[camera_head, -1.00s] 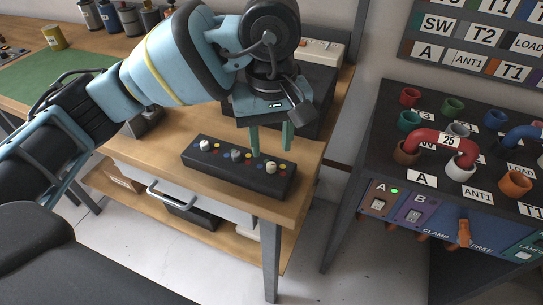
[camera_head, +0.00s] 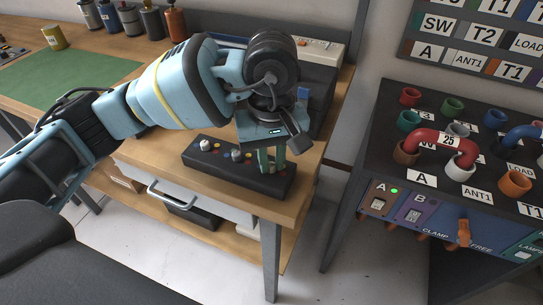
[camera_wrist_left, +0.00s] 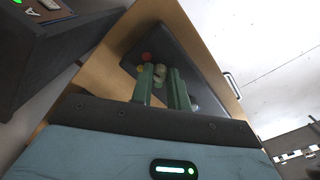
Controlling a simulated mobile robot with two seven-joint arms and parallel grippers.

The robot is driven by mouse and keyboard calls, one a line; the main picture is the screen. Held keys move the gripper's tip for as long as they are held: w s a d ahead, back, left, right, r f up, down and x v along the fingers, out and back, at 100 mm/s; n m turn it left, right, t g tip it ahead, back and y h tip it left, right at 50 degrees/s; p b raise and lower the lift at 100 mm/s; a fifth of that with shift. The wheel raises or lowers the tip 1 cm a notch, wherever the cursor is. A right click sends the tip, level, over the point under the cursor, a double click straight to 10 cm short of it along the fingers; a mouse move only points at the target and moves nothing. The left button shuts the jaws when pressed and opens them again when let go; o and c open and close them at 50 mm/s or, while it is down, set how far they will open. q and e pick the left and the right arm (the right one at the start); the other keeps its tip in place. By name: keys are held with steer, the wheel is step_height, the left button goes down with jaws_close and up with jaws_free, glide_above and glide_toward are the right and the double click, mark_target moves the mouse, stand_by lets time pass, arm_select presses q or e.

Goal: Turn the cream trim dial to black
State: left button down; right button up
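A dark control box (camera_head: 222,168) with a row of dials and coloured dots lies on the wooden bench. A pale dial (camera_head: 204,145) is at its left and a grey dial (camera_head: 236,155) in its middle. My left gripper (camera_head: 272,168) points down at the box's right end, where its fingers hide the cream dial in the head view. In the left wrist view the cream dial (camera_wrist_left: 160,72) shows between the two fingertips, which look closed on its sides. A red dot (camera_wrist_left: 147,56) and a yellow dot show beside it; the black mark cannot be made out. My right gripper is not in view.
A dark instrument with a pale top (camera_head: 320,52) stands behind my left gripper. A green mat (camera_head: 70,75) and several small cans are at the back left. A patch rack (camera_head: 440,165) with coloured sockets and a red cable stands to the right, across a floor gap.

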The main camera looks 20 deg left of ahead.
arm_select(q)
steer(key=shift+n, duration=0.4)
steer(key=n, duration=0.3)
steer(key=shift+n+p, duration=0.35)
steer(key=shift+n, duration=0.05)
steer(key=n, duration=0.2)
steer(key=shift+r+n+p, duration=0.1)
steer(key=shift+n+p, duration=0.2)
steer(key=n+p, duration=0.1)
steer(key=n, duration=0.4)
steer(key=shift+w+p, duration=0.1)
steer(key=shift+p, duration=0.25)
steer(key=shift+n+p, duration=0.55)
steer(key=shift+n, duration=1.15)
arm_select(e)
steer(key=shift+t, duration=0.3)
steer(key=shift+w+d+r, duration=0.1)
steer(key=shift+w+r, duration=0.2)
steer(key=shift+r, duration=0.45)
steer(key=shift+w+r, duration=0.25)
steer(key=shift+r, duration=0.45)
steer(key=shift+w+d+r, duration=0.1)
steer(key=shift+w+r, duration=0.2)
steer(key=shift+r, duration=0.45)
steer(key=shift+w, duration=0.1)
